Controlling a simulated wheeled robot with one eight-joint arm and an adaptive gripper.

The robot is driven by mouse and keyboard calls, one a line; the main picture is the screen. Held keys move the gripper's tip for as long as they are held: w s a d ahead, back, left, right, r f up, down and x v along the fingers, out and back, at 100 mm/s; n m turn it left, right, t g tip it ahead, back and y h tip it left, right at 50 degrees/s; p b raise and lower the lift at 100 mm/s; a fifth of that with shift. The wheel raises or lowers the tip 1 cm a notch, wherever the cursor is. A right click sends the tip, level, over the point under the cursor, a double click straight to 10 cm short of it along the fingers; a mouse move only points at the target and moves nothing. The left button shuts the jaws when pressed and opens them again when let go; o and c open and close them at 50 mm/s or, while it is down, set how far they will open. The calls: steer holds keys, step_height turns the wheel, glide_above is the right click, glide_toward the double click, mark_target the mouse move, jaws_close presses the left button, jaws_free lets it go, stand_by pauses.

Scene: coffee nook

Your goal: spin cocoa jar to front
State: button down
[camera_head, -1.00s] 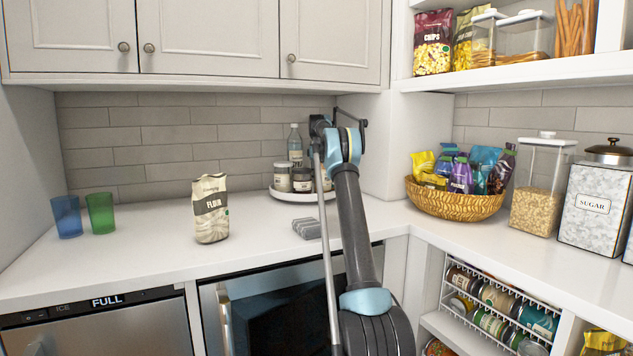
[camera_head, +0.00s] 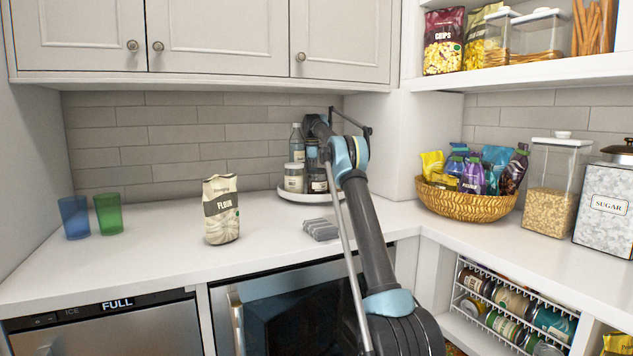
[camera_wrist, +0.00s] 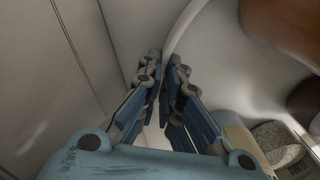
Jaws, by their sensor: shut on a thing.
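A white turntable (camera_head: 287,197) stands in the back corner of the counter. A brown rounded container (camera_wrist: 275,28) shows at the upper right there. In the head view, my arm hides the gripper and the turntable's right side.
A flour bag (camera_head: 221,209), a grey ridged item (camera_head: 321,229) and blue (camera_head: 74,217) and green (camera_head: 108,213) cups stand on the counter. A wicker basket (camera_head: 465,203) of packets sits right. A side wall is close beside the turntable.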

steer(key=shift+d, duration=0.1)
steer(key=c, duration=1.8)
jaws_free()
